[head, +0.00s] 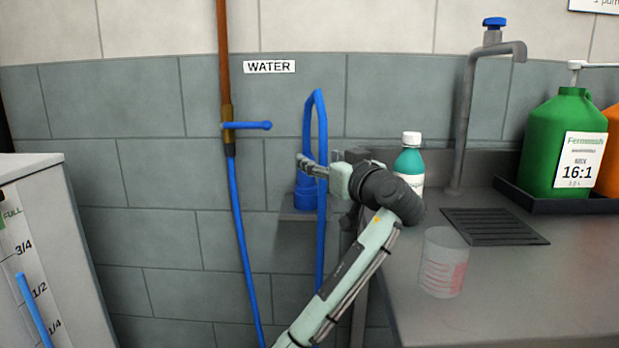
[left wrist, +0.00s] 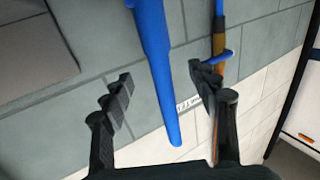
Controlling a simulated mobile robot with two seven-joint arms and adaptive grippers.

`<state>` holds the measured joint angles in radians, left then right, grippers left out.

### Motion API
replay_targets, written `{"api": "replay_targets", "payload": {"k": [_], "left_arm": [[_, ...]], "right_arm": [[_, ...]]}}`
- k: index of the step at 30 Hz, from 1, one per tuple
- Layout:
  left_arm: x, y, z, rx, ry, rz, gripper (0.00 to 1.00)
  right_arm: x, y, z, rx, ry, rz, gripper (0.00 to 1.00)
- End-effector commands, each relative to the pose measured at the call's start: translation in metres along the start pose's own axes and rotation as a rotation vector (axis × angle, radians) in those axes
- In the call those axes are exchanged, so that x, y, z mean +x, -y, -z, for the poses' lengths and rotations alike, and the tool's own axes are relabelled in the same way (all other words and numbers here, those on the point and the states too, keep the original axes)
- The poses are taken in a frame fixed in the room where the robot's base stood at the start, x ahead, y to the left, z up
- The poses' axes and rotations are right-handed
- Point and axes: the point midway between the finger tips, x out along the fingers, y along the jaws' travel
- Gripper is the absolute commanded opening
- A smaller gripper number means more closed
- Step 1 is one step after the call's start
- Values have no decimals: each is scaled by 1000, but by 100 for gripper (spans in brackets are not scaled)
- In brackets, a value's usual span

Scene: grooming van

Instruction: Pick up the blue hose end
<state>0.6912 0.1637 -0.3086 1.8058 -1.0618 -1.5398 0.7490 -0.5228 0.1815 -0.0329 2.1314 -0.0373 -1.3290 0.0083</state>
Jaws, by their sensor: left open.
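The blue hose (head: 320,125) forms a narrow upright loop against the tiled wall, left of the sink. Its thicker blue base or holder (head: 305,196) sits on a small grey shelf. My left gripper (head: 312,166) reaches in from the right at the hose, just above that blue part. In the left wrist view my left gripper (left wrist: 160,88) is open. A tapered blue hose piece (left wrist: 158,60) runs between its two fingers, with visible gaps on both sides. Whether this is the hose end itself I cannot fully tell. My right gripper is not in view.
A copper pipe with a blue valve lever (head: 248,125) and blue hose stands to the left. On the right counter are a teal bottle (head: 409,163), a clear measuring cup (head: 443,262), a tap (head: 472,100) and a green jug (head: 572,140). A white marked tank (head: 55,240) stands left.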

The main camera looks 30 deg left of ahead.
Motion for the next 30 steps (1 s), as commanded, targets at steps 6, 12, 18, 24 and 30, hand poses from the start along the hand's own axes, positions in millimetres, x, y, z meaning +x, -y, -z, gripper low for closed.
{"api": "replay_targets", "payload": {"k": [6, 12, 18, 24, 30], "left_arm": [[3, 1, -42, 3, -1, 2, 60], [24, 0, -40, 0, 0, 0, 60], [46, 0, -39, 3, -1, 2, 60], [72, 0, -39, 1, -1, 1, 60], [76, 0, -41, 1, 1, -1, 60]], "right_arm": [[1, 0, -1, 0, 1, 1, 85], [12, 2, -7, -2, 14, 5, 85], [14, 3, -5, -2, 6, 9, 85], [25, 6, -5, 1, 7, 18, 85], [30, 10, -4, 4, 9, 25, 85]]}}
